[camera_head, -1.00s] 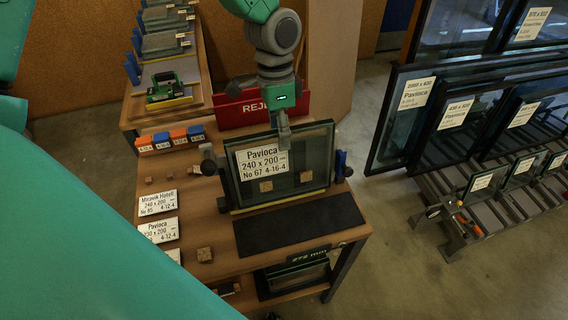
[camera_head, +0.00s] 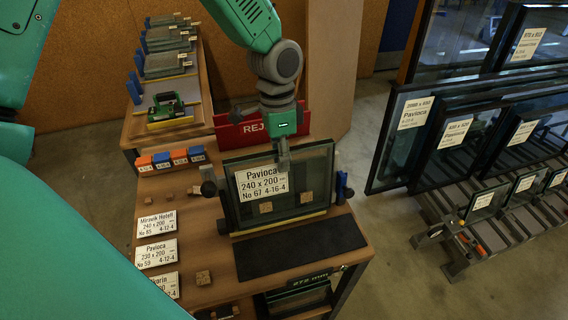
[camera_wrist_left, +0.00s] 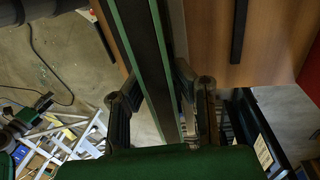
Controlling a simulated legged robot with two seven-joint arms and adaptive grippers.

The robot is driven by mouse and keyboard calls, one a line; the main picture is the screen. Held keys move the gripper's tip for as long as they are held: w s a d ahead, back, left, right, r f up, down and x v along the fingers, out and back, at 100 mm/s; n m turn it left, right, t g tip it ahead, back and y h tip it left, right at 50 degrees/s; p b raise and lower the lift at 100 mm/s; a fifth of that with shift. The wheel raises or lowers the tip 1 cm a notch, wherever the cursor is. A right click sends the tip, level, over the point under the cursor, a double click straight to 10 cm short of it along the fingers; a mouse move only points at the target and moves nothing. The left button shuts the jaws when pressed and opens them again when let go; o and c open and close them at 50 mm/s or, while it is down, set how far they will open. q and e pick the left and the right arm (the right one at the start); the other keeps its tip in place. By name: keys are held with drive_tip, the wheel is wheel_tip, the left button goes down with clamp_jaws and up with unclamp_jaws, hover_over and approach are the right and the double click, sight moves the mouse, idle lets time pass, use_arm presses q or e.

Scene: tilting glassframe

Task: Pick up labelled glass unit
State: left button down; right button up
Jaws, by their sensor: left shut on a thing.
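The glass unit (camera_head: 310,180) is a dark-framed pane that stands upright, leaning slightly, on the wooden table. Its white label (camera_head: 262,183) reads Pavioca, 240 x 200, No 67 4-16-4. Two small cork-coloured squares show at the glass, below and beside the label. My left gripper (camera_head: 283,160) comes down from above and is shut on the middle of the top edge. In the left wrist view the unit's edge (camera_wrist_left: 150,60) runs between the two fingers of the left gripper (camera_wrist_left: 164,105). My right gripper is in neither view.
A black mat (camera_head: 300,250) lies in front of the unit. Label cards (camera_head: 157,254) and small blocks lie at the left. A red reject board (camera_head: 238,134) stands behind. Racks of larger glass units (camera_head: 410,145) stand at the right, past open floor.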

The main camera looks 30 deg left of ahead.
use_arm(q)
wheel_tip(320, 180, up, 18)
drive_tip(key=shift+f, duration=0.15)
idle(0.5)
drive_tip(key=shift+d+f, duration=0.1)
